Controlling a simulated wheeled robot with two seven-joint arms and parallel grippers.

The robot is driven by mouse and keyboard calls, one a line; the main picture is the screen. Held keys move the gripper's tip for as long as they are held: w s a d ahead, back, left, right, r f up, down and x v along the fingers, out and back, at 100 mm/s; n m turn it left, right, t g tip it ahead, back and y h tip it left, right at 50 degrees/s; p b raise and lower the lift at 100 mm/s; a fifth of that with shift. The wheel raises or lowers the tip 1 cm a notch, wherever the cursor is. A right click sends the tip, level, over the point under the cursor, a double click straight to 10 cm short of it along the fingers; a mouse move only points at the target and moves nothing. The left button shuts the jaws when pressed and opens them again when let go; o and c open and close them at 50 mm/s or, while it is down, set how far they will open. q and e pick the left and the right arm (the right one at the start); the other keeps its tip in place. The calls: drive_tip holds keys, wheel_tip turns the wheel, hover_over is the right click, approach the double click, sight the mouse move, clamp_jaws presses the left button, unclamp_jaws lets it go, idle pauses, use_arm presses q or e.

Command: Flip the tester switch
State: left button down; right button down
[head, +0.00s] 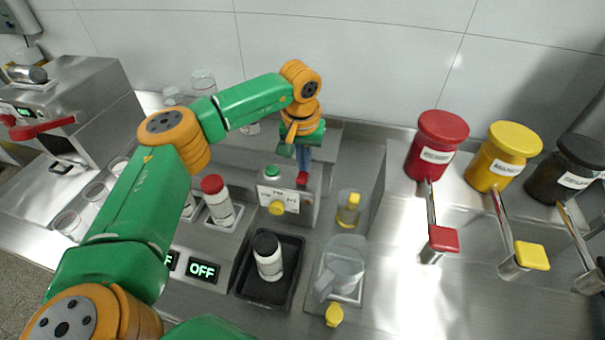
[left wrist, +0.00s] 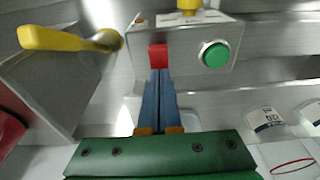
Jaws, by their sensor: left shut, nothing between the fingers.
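The tester is a grey metal box (head: 291,202) near the middle of the head view, with a green button (head: 272,171), a yellow knob (head: 277,208) and a red switch (head: 302,178). In the left wrist view the red switch (left wrist: 158,56) stands beside the green button (left wrist: 214,53). My left gripper (head: 303,172) reaches down over the back right of the box. Its blue fingers (left wrist: 160,72) are shut with nothing between them, their tips right at the red switch. I cannot tell whether they touch it. My right gripper is not in view.
A black tray (head: 242,293) with a black-capped bottle (head: 267,256) stands in front of the box. A red-capped bottle (head: 217,199) is at left, a clear jug (head: 342,265) at right. Red, yellow and black canisters line the right. A display (head: 203,270) reads OFF.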

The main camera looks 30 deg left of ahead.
use_arm(q)
wheel_tip(320, 180, up, 7)
drive_tip(key=p, duration=0.5)
drive_tip(key=shift+f, duration=0.15)
drive_tip(key=shift+s+f, duration=0.1)
